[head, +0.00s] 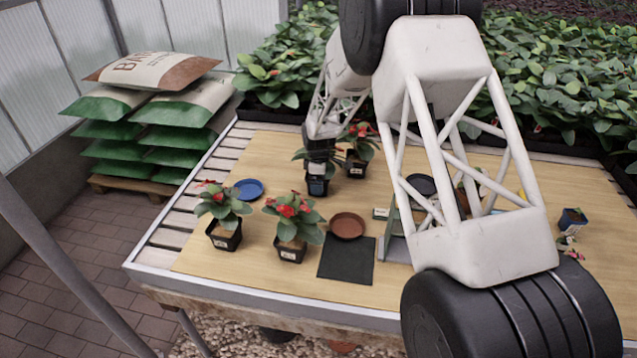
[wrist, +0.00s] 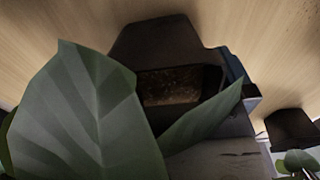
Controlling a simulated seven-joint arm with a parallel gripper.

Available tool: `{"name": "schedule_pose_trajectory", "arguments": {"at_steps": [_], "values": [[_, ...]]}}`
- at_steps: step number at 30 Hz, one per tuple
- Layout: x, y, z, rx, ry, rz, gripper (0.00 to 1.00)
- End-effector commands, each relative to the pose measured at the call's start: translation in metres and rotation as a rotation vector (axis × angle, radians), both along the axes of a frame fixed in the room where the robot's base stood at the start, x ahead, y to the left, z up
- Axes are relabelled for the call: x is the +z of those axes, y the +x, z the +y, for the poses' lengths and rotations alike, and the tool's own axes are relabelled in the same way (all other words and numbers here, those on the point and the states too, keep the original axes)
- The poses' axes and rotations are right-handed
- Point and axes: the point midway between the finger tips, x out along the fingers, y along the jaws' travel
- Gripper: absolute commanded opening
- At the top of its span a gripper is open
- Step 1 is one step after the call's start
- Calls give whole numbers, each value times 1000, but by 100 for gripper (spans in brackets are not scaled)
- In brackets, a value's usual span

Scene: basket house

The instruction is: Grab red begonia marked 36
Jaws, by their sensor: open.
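Several potted plants in black pots with small labels stand on the table. I cannot read a number 36 on any of them. Two red-flowered plants are at the front left, the left one (head: 224,234) and the one beside it (head: 291,248). Another red-flowered plant (head: 357,165) stands further back. My gripper (head: 319,158) is open and low over a dark pot with a blue mark (head: 317,186), just left of that back plant. In the wrist view, large green leaves (wrist: 85,115) partly cover a dark pot (wrist: 165,42) with brown soil. Finger contact cannot be told.
A blue saucer (head: 247,189), a terracotta saucer (head: 347,226) and a black mat (head: 346,262) lie on the wooden table (head: 220,277). A small blue pot (head: 572,220) is at the right. My arm hides the table's middle right. Dense leafy plants (head: 560,90) line the back.

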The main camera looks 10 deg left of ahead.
Motion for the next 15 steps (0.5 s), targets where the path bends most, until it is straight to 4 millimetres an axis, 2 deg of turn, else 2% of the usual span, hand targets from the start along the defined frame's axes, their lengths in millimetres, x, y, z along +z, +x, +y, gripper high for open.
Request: {"name": "schedule_pose_trajectory", "arguments": {"at_steps": [4,12,15], "values": [[0,0,0,0,0,0,100],[0,0,0,0,0,0,60],[1,0,0,0,0,-1,57]]}}
